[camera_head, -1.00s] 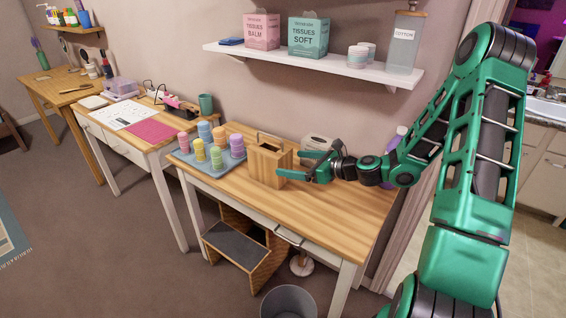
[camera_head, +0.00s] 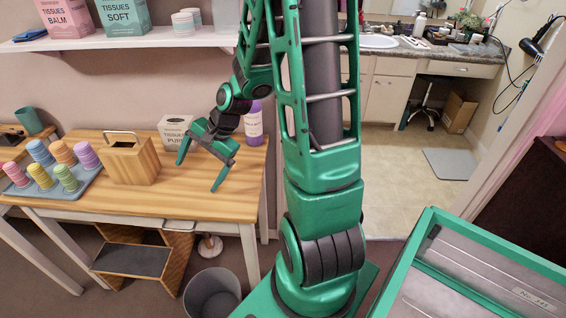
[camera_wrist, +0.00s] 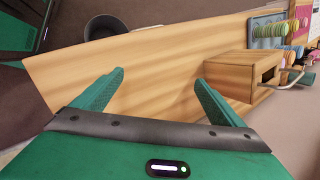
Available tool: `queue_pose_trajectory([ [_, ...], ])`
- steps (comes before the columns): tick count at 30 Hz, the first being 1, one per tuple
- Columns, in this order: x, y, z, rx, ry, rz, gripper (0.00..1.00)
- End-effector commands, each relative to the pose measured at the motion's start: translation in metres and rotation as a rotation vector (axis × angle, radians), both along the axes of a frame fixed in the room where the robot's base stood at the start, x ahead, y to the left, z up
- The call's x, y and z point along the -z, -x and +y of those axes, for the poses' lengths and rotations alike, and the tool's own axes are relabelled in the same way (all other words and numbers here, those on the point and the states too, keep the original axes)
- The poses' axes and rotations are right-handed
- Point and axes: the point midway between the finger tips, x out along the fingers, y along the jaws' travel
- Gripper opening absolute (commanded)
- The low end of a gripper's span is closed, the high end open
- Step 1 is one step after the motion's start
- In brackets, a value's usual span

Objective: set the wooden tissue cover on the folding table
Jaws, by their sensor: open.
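The wooden tissue cover (camera_head: 138,166), a box with a metal handle and an opening in its top, stands upright on a wood-topped table (camera_head: 205,206) with white legs. The wrist view shows it (camera_wrist: 232,77) right of my fingers. My gripper (camera_head: 198,173) is open and empty. It points downward over the table, right of the cover and apart from it. The fingers (camera_wrist: 160,80) spread over bare wood in the wrist view. I cannot tell which table is the folding one.
A blue tray (camera_head: 86,188) of coloured spools is left of the cover. A white tissue box (camera_head: 174,130) and a purple bottle (camera_head: 253,125) stand behind my gripper. A shelf (camera_head: 120,42) hangs above. A grey bin (camera_head: 212,293) stands on the floor. The table's right part is clear.

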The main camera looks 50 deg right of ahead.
Motion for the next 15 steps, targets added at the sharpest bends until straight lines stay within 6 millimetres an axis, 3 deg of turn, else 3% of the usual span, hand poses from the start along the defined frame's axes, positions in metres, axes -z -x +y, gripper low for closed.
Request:
queue_pose_trajectory([
  [6, -0.036, 0.072, -0.039, -0.265, 0.292, 0.061, 0.92],
  [15, -0.091, 0.183, -0.072, -0.554, 0.481, 0.173, 0.92],
])
